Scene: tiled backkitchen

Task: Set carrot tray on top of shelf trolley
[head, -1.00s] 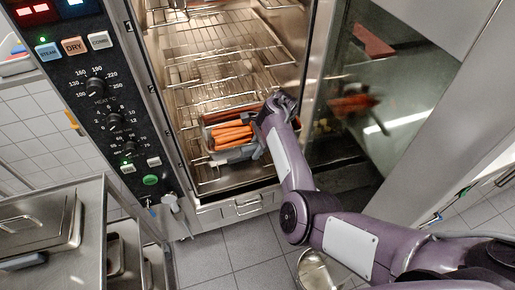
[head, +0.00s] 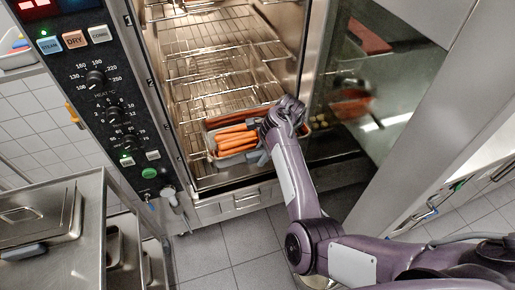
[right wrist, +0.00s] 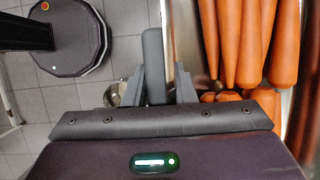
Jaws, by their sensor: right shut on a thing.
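The carrot tray (head: 241,160) is a shallow metal tray with several orange carrots, low in the open oven at its front opening. My right gripper (head: 266,150) is at the tray's right front side, shut on its edge. In the right wrist view the gripper fingers (right wrist: 155,85) close beside the carrots (right wrist: 240,45), on the tray's rim. The shelf trolley (head: 88,215) is the steel one at the lower left, with a lidded metal pan (head: 40,222) on its top. My left gripper is not in view.
The oven (head: 215,70) has wire racks above the tray. Its glass door (head: 375,95) stands open to the right, close to my right arm. The control panel (head: 105,105) is at the left. Tiled floor (head: 225,245) lies clear between oven and trolley.

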